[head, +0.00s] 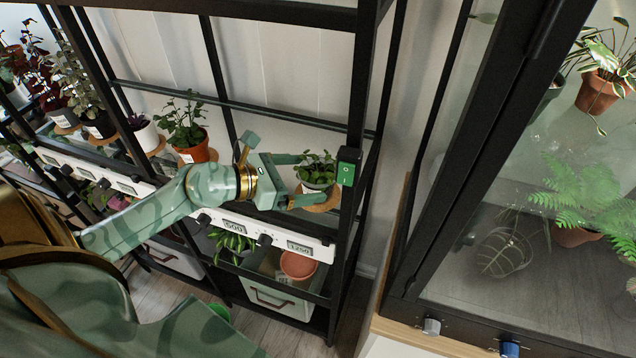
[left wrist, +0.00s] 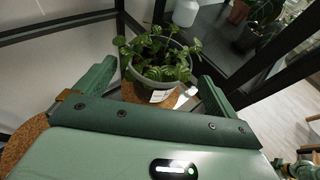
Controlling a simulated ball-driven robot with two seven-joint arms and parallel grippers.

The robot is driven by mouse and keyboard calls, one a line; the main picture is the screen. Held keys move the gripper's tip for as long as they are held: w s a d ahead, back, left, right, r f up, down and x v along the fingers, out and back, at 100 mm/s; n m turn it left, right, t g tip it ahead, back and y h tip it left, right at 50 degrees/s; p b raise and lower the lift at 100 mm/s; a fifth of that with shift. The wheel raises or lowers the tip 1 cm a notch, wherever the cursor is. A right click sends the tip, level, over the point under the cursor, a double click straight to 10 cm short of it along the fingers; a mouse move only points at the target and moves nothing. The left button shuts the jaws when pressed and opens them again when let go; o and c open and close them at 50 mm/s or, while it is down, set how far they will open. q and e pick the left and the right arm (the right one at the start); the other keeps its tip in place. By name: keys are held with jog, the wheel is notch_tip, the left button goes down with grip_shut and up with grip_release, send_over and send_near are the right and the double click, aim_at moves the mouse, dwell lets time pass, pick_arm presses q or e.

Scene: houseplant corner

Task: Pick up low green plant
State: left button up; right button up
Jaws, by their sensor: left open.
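The low green plant (head: 318,168) grows in a pale pot at the right end of the shelf, on a round cork mat (head: 322,203). In the left wrist view the plant (left wrist: 160,58) stands upright in a grey pot with a white label. My left gripper (head: 298,178) is open and reaches in from the left. Its two fingers (left wrist: 155,88) lie to either side of the pot in the wrist view, with the pot a little beyond or between the tips. I cannot tell whether either finger touches it. My right gripper does not show.
A black shelf post (head: 355,120) with a green switch box (head: 348,167) stands just right of the plant. A terracotta-potted plant (head: 185,128) stands left on the same shelf. A glass cabinet (head: 480,200) is at right. An empty terracotta pot (head: 298,265) sits below.

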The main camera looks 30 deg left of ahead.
aim_at(315, 176)
pick_arm(q)
jog(key=x, duration=0.4)
jog(key=shift+w+f+b, duration=0.15)
jog(key=shift+w+b, duration=0.15)
jog(key=shift+b, duration=0.05)
jog(key=shift+s, duration=0.1)
jog(key=c, duration=1.1)
